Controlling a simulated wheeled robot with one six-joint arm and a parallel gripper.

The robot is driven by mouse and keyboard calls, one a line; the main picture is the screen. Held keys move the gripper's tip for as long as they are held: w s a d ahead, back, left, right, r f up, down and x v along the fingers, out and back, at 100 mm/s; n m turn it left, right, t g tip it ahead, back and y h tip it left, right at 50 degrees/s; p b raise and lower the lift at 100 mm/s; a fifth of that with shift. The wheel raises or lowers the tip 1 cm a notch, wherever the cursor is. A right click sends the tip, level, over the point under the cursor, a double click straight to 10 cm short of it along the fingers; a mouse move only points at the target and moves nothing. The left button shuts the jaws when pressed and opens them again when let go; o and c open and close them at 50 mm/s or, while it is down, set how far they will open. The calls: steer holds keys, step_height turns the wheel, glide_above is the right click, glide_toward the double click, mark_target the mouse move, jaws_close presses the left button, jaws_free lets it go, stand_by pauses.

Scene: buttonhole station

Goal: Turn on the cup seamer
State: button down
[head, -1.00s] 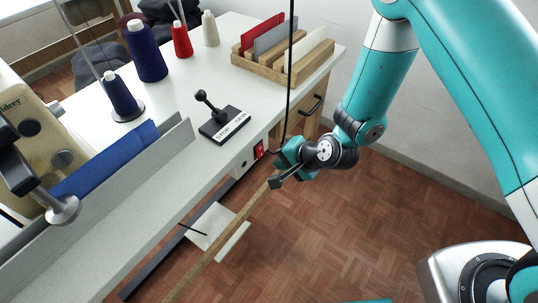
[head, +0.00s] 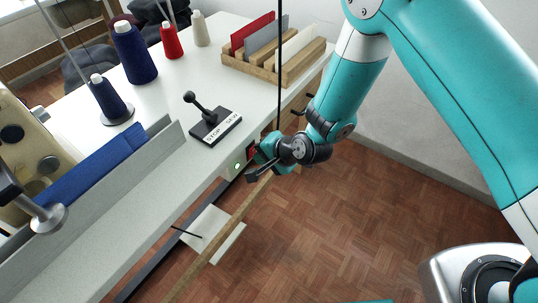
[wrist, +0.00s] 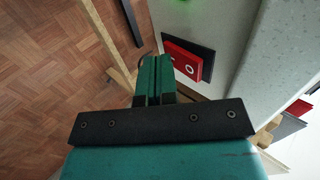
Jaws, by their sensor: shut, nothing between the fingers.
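The red rocker switch (head: 252,152) sits in a dark plate on the table's front panel; my gripper partly hides it in the head view. In the wrist view the switch (wrist: 182,62) shows a white ring mark. A small round lamp (head: 237,166) beside the switch glows green, and its glow (wrist: 180,2) shows at the wrist view's top edge. My gripper (head: 262,157) is at the switch, its teal fingers (wrist: 158,62) shut with nothing between them. I cannot tell whether they touch the switch. A cream machine (head: 22,160), likely the seamer, is partly in view at left.
A black lever on a "STOP SEW" base (head: 217,126) stands on the white table (head: 190,83). Thread cones, a wooden rack (head: 268,73) and blue cloth (head: 88,165) are also there. A thin dark cord (head: 280,60) hangs near my gripper. The parquet floor is open at right.

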steer(key=shift+a+r+p, duration=0.2)
steer(key=shift+r+p, duration=0.5)
steer(key=shift+r, duration=0.25)
steer(key=shift+s+d, duration=0.2)
steer(key=d+f+v, duration=0.1)
steer(key=v, duration=1.1)
steer(key=shift+s+d, duration=0.25)
steer(key=shift+s, duration=0.25)
steer(key=shift+r, duration=0.1)
